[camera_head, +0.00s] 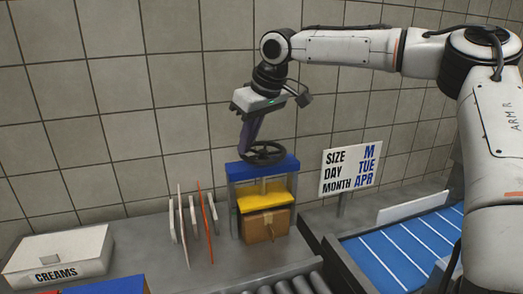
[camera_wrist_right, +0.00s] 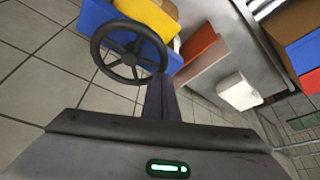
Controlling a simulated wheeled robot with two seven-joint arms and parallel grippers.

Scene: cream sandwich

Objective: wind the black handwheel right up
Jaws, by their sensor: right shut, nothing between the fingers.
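The black handwheel (camera_head: 262,152) lies flat on top of a small press with a blue top beam (camera_head: 240,171). A yellow plate (camera_head: 266,202) hangs under the beam, over a brown box (camera_head: 266,226). My right gripper (camera_head: 247,146) points down at the wheel's left side, shut with nothing in it. In the right wrist view the handwheel (camera_wrist_right: 127,52) shows its rim, spokes and hub, and the shut fingers (camera_wrist_right: 160,82) are at its rim. I cannot tell whether they touch it. My left gripper is not in view.
Several thin upright panels (camera_head: 188,225) stand left of the press. A white box marked CREAMS (camera_head: 60,254) is at the far left. A sign with size, day and month (camera_head: 350,169) stands right of the press. A blue conveyor (camera_head: 405,245) and grey rollers (camera_head: 290,284) lie in front.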

